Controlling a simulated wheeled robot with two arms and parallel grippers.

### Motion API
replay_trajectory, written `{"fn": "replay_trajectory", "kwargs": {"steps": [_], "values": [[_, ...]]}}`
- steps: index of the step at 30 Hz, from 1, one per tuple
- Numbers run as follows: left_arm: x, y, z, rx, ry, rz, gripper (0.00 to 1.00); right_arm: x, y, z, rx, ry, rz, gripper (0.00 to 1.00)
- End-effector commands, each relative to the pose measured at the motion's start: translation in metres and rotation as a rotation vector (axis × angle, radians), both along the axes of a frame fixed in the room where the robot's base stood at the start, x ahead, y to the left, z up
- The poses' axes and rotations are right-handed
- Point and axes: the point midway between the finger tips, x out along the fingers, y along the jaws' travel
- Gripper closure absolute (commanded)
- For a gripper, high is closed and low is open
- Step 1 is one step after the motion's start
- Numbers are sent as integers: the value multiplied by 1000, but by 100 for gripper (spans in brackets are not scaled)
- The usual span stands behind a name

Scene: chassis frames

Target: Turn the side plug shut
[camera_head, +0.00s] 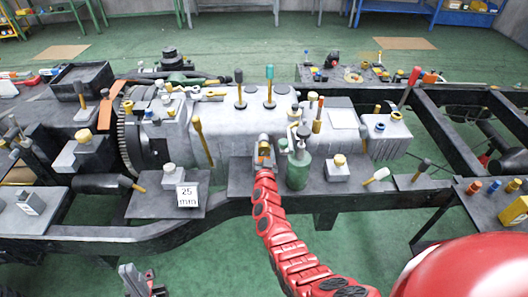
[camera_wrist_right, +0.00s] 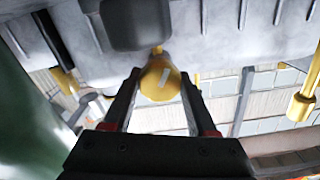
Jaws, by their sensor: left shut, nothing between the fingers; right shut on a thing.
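The side plug (camera_wrist_right: 160,84) is a round yellow knob with a pale mark on its face, in the middle of the right wrist view. It sits at the lower edge of the grey casing (camera_head: 235,118). My right gripper (camera_wrist_right: 161,75) is shut on the plug, one dark finger on each side. In the head view my right gripper (camera_head: 263,150) is at the casing's front side, at the end of my red arm, and hides the plug. My left gripper (camera_head: 134,276) is low at the left, shut and empty, away from the casing.
A green bottle (camera_head: 298,170) stands close to the right of my right gripper. A "25 mm" block (camera_head: 187,195) and a yellow-topped block (camera_head: 339,168) are on the front plates. Several upright tools stand around the casing. Green floor (camera_head: 215,255) is open in front of the chassis.

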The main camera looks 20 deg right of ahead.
Motion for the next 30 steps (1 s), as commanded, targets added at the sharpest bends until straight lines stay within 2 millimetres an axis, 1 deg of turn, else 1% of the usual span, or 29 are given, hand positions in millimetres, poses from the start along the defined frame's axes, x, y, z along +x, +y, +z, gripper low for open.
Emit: {"fn": "replay_trajectory", "kwargs": {"steps": [1, 21, 30], "values": [[0, 0, -5, 0, 0, 0, 100, 0, -1, -3, 42, -12, -2, 98], [0, 0, -41, 0, 0, 0, 100, -1, -2, -3, 652, -190, -3, 98], [0, 0, -55, 0, 0, 0, 100, -1, -2, -4, 869, -249, -1, 98]]}}
